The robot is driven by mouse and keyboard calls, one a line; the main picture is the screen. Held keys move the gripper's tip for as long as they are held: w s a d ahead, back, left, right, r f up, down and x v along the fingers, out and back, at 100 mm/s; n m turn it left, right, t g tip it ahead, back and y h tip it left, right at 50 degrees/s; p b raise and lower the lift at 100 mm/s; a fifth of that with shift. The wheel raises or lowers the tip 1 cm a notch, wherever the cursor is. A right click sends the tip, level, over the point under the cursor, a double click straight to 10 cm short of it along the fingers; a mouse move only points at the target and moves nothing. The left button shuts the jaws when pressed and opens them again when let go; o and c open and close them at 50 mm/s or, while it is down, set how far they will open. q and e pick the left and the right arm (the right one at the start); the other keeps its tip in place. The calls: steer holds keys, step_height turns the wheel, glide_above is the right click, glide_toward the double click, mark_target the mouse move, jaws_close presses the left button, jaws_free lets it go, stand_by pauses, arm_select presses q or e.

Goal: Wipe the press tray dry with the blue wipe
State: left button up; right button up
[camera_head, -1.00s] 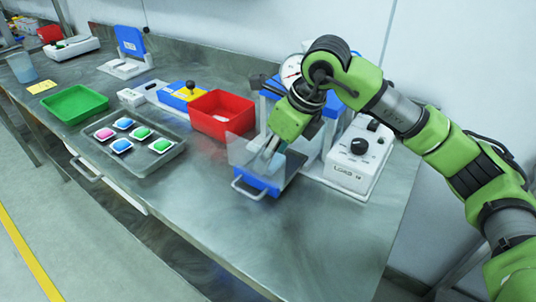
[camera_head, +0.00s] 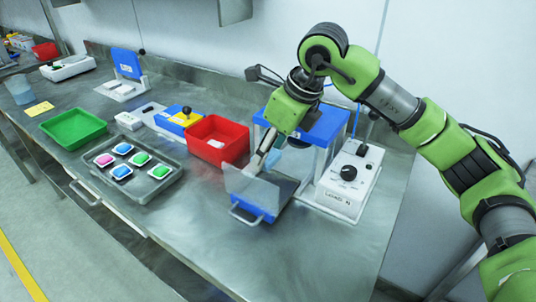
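The press tray (camera_head: 258,208) is a blue drawer-like tray with a grey handle, pulled out at the front of the press (camera_head: 309,159). A clear, see-through guard stands at its left side and partly hides its inside. My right gripper (camera_head: 266,158) points down just above the back of the tray. A pale blue patch, which looks like the blue wipe (camera_head: 273,159), shows at its fingertips. The fingers appear closed on it, though the view is small. Whether the tray surface is wet cannot be seen. My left gripper is not in view.
A red bin (camera_head: 219,139) stands just left of the press. A control box (camera_head: 347,184) with a black knob stands to its right. A grey tray (camera_head: 120,185) holds several coloured pads, and a green tray (camera_head: 73,130) lies farther left. The front bench is clear.

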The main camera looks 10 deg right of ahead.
steer(key=r+p, duration=0.1)
steer(key=r, duration=0.1)
steer(key=r+p, duration=0.2)
steer(key=r, duration=0.1)
steer(key=shift+w+d+r, duration=0.25)
steer(key=shift+r, duration=0.05)
steer(key=shift+r+p, duration=0.75)
steer(key=shift+r, duration=0.15)
steer(key=shift+d+f, duration=0.1)
